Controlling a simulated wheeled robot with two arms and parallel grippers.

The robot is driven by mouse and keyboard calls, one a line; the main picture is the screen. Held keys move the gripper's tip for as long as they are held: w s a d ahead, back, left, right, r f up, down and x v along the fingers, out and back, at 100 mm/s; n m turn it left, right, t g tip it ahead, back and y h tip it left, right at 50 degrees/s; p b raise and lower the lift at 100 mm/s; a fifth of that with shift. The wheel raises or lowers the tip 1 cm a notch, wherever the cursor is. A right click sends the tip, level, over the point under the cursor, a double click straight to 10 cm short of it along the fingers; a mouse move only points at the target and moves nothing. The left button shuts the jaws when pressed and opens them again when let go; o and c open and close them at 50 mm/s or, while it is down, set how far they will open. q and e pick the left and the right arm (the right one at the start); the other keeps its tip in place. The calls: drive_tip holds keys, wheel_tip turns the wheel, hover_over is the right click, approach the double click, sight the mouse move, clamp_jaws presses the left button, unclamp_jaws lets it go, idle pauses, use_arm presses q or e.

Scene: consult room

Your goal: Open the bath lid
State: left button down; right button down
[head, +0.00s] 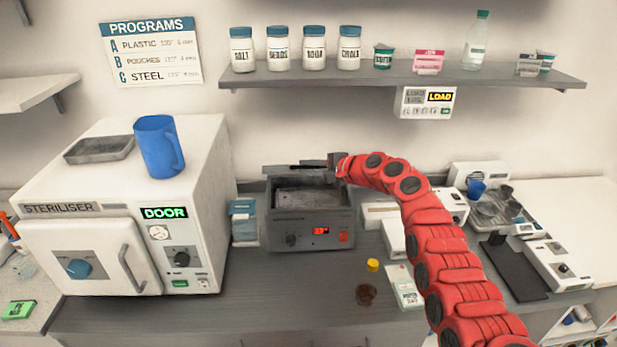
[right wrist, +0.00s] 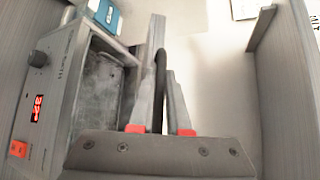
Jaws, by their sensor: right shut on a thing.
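The bath (head: 312,225) is a grey box with a dial and a red display on its front, standing on the counter in the middle of the head view. Its basin is uncovered, and the grey inside also shows in the right wrist view (right wrist: 100,85). The lid (right wrist: 155,32) is seen nearly edge-on, raised at the side of the basin; its exact angle is hard to tell. My right gripper (head: 337,163) is at the back of the bath, above its rim. Its fingers are shut on the black lid handle (right wrist: 160,75). My left gripper is out of view.
A white steriliser (head: 100,255) with a blue mug (head: 158,147) on top stands left of the bath. A shelf (head: 400,75) with jars hangs above. A yellow-capped item (head: 372,265) and a card (head: 405,290) lie front right.

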drive_tip(key=shift+w+r, duration=0.2)
idle(0.3)
drive_tip(key=c, duration=0.9)
unclamp_jaws()
drive_tip(key=shift+d, duration=0.1)
drive_tip(key=shift+s+d, duration=0.2)
drive_tip(key=shift+d, duration=0.05)
drive_tip(key=b+v, duration=0.5)
drive_tip(key=v, duration=1.1)
drive_tip(key=shift+s+d+r, duration=0.1)
drive_tip(key=shift+s+r, duration=0.1)
drive_tip(key=shift+s, duration=0.05)
